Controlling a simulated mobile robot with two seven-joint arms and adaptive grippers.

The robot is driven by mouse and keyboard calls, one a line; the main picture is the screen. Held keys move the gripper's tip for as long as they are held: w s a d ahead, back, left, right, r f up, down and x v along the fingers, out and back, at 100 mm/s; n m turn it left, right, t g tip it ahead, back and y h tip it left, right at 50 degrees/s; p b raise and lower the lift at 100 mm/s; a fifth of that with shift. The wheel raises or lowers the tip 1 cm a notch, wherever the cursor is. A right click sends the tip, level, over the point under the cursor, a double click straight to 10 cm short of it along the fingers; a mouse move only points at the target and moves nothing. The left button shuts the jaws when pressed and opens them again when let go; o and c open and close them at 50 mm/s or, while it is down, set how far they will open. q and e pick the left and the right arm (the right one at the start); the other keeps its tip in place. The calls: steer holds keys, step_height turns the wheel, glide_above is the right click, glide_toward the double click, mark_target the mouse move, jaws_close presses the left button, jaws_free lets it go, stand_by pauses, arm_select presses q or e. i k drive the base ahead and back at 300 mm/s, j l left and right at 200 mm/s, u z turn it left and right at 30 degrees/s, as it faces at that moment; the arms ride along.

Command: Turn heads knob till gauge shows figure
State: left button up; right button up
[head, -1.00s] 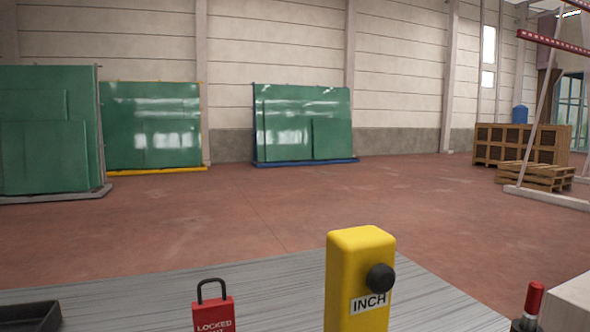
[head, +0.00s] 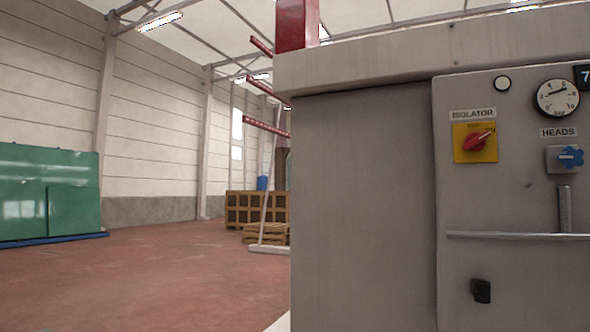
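The heads knob (head: 571,157) is blue and sits on a small grey block at the right edge of the head view, under the label HEADS (head: 558,132). Above the label is a round white gauge (head: 557,97) with a black rim and a dark needle pointing right and slightly up; its figures are too small to read surely. A dark plate (head: 584,76) with a white 7 is cut off by the right edge. Neither of my grippers is in view.
A red isolator switch (head: 476,142) on a yellow plate is left of the gauge. A horizontal rail (head: 515,236) crosses the panel below the knob. Red floor (head: 150,275) is open at left, with green glass sheets (head: 45,195) and crates (head: 257,208) beyond.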

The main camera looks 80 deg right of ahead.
mark_target(570, 157)
steer(key=k+l, duration=0.2)
steer(key=k, duration=0.35)
steer(key=k+l, duration=0.2)
steer(key=k, duration=0.3)
steer(key=k+l+z, duration=0.2)
steer(key=k, duration=0.25)
steer(key=k+l+z, duration=0.2)
steer(key=k+l, duration=0.15)
steer(key=k, duration=0.05)
